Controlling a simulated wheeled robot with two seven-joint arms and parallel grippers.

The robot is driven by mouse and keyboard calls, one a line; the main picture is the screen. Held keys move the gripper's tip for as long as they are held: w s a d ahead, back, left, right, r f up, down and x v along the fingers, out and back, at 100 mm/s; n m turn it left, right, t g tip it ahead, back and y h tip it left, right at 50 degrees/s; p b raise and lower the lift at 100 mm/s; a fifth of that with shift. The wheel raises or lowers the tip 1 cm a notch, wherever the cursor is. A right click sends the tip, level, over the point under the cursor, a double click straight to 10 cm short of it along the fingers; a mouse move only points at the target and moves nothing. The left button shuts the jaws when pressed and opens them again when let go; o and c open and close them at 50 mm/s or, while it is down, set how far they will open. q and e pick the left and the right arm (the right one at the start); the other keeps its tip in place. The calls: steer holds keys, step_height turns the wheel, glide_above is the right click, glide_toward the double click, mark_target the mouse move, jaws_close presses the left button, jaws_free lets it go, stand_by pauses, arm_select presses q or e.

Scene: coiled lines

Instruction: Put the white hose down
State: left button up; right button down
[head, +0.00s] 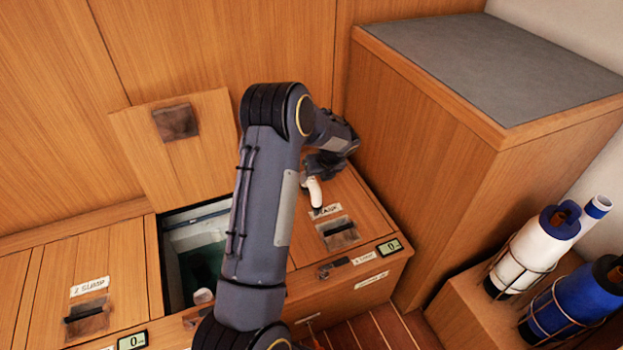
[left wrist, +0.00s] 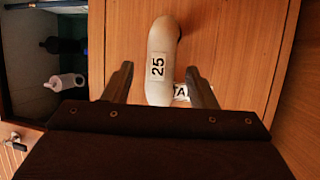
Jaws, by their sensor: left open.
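The white hose (head: 313,192) is a short curved piece on the closed wooden lid (head: 358,218) right of the open hatch. In the left wrist view, the white hose (left wrist: 162,62) shows a black "25" label and bends at its far end. My left gripper (head: 322,170) is above that lid, beside the hose. In the left wrist view, my left gripper (left wrist: 161,82) is open, with one finger on each side of the hose and gaps between. My gripper partly hides the hose in the head view. My right gripper is not in view.
An open hatch (head: 172,235) with its lid (head: 178,140) raised lies left of my arm; a white roll-like thing (left wrist: 65,82) shows inside. A tall grey-topped cabinet (head: 490,65) stands right. White (head: 533,250) and blue (head: 565,308) bottles stand in racks at far right.

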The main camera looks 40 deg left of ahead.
arm_select(q)
steer(key=p+v, duration=0.2)
steer(key=v, duration=0.7)
steer(key=s+d+r+n+t+h, duration=0.1)
steer(key=s+d+r+n+h, duration=0.1)
steer(key=s+d+r+n, duration=0.35)
steer(key=s+d+r+n+t+h, duration=0.1)
steer(key=s+d+r+n+h, duration=0.15)
steer(key=s+r+n, duration=0.45)
steer(key=s+d+n+t+h, duration=0.3)
steer(key=s+d+n+h, duration=0.1)
steer(key=s+d+n, duration=0.9)
steer(key=s, duration=0.3)
steer(key=shift+s+r, duration=0.35)
steer(key=shift+r, duration=0.05)
steer(key=shift+r, duration=0.1)
step_height(320, 180, up, 24)
steer(key=p, duration=2.4)
